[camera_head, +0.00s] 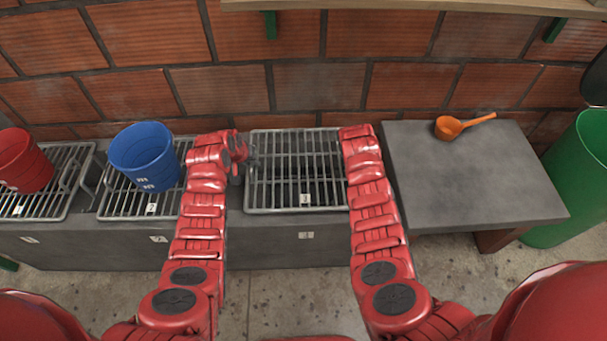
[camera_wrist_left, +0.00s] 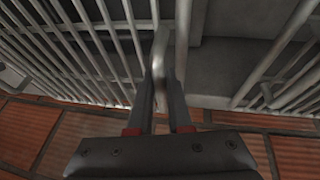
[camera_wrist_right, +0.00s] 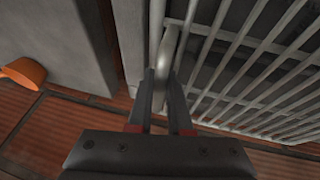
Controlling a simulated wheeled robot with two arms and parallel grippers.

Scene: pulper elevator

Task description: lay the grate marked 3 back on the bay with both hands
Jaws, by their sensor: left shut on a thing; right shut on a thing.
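The grate marked 3 (camera_head: 275,210) is a grey metal grid in the middle of the head view. It lies roughly level over its bay, whose dark inside shows between the bars; I cannot tell if it rests or hangs slightly above. A small tag 3 sits at its front edge. My left gripper (camera_head: 250,160) is shut on the grate's left handle, a bent bar (camera_wrist_left: 161,55) in the left wrist view. My right gripper (camera_wrist_right: 161,88) is shut on the right handle (camera_wrist_right: 168,50); in the head view my arm hides it.
Left of it, a blue bucket (camera_head: 143,155) stands on the neighbouring grate (camera_head: 115,216), and a red bucket (camera_head: 24,165) on the far-left grate. Right are a grey slab (camera_head: 470,190) with an orange ladle (camera_head: 450,127) and a green bin (camera_head: 580,180). A brick wall closes the back.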

